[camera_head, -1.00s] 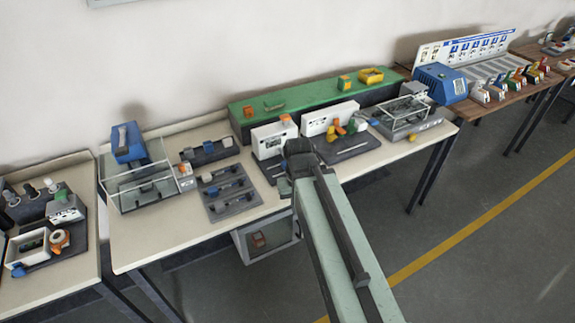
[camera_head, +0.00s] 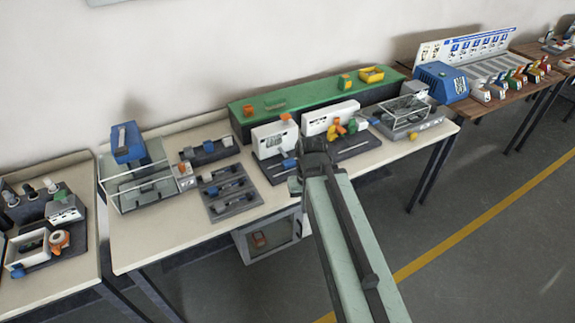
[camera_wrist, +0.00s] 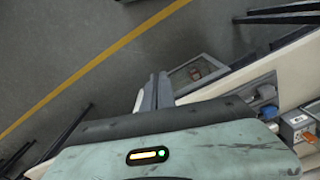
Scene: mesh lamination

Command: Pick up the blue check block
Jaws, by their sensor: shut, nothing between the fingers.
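A small blue block (camera_head: 289,165), which may be the check block, sits on the dark mat in front of the left white unit, just left of my gripper. A blue piece (camera_wrist: 268,112) also shows at the right in the wrist view; I cannot tell whether it is the same one. My gripper (camera_head: 314,150) is in front of the dark mat, its fingers hidden in the head view. In the wrist view my gripper (camera_wrist: 155,90) is shut and empty, with the floor behind its fingers.
The cream table (camera_head: 150,240) carries a glass-walled fixture (camera_head: 140,190), a grey tray (camera_head: 230,207) and white units (camera_head: 330,117). A green-topped box (camera_head: 300,98) stands along the back. A grey framed bin (camera_head: 268,237) is below the front edge.

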